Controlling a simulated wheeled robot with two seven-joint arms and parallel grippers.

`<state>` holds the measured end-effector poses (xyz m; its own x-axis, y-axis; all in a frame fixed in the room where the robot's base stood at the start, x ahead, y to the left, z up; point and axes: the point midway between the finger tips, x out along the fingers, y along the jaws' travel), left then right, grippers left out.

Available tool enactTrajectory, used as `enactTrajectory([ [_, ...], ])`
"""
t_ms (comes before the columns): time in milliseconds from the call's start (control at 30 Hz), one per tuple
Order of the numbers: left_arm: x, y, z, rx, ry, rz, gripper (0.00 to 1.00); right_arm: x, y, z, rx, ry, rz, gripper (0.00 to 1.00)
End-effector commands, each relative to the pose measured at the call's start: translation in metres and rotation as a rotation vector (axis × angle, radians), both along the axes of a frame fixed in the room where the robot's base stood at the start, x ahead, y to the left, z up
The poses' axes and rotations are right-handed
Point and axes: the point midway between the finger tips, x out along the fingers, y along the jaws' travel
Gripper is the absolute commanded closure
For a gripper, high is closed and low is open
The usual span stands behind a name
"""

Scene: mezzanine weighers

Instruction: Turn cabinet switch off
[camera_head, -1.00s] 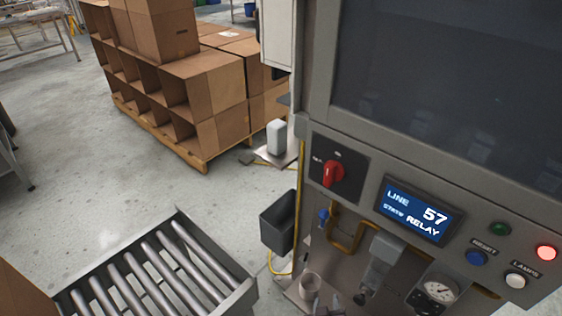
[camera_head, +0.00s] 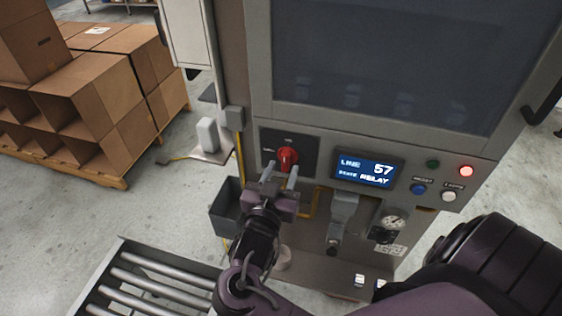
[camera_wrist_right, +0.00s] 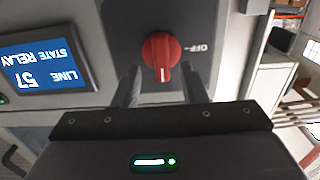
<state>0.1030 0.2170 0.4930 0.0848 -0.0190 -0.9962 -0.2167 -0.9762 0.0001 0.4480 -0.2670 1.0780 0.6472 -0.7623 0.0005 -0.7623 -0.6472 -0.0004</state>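The cabinet switch is a red rotary knob (camera_head: 287,157) on a dark square plate (camera_head: 270,143) on the cabinet front. In the right wrist view the knob (camera_wrist_right: 161,56) has its white mark pointing down in the picture, and an "OFF" label is to its right. My right gripper (camera_head: 280,176) is in front of the knob, its two fingers apart. In the right wrist view the fingers (camera_wrist_right: 160,88) are open and empty, with the knob centred just beyond their tips. I see no clear contact. My left gripper is not in view.
A blue display (camera_head: 367,172) reads "LINE 57 STATE RELAY". A lit red lamp (camera_head: 466,171), blue button (camera_head: 418,189) and gauge (camera_head: 393,221) are to the right. A dark bin (camera_head: 226,208) and roller conveyor (camera_head: 140,283) stand below left. Cardboard boxes (camera_head: 100,100) are farther left.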

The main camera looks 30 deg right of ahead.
Motion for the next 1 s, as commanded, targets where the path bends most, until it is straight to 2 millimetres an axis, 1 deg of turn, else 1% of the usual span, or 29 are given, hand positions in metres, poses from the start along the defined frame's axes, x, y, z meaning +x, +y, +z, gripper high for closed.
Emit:
enactTrajectory([
  [33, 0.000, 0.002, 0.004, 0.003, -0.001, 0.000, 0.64, 0.005, -0.005, 0.002, -0.002, 0.001, 0.002, 0.62],
  [200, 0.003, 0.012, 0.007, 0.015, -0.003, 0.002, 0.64, 0.013, -0.015, 0.000, -0.001, 0.001, 0.002, 0.62],
  [300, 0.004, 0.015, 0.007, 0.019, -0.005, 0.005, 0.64, 0.014, -0.016, 0.000, 0.001, 0.000, 0.002, 0.62],
  [467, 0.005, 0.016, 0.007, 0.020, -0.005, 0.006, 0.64, 0.014, -0.016, -0.001, 0.001, 0.000, 0.002, 0.62],
  [567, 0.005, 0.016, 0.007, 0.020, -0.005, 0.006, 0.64, 0.014, -0.016, -0.001, 0.001, 0.001, 0.002, 0.72],
  [767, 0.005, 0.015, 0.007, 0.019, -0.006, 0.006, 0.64, 0.014, -0.016, -0.001, 0.001, 0.001, 0.002, 0.98],
  [800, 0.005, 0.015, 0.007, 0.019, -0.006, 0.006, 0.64, 0.014, -0.016, -0.001, 0.001, 0.001, 0.002, 1.00],
  [1000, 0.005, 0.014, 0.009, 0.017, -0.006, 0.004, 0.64, 0.014, -0.016, 0.000, -0.004, 0.008, 0.002, 1.00],
])
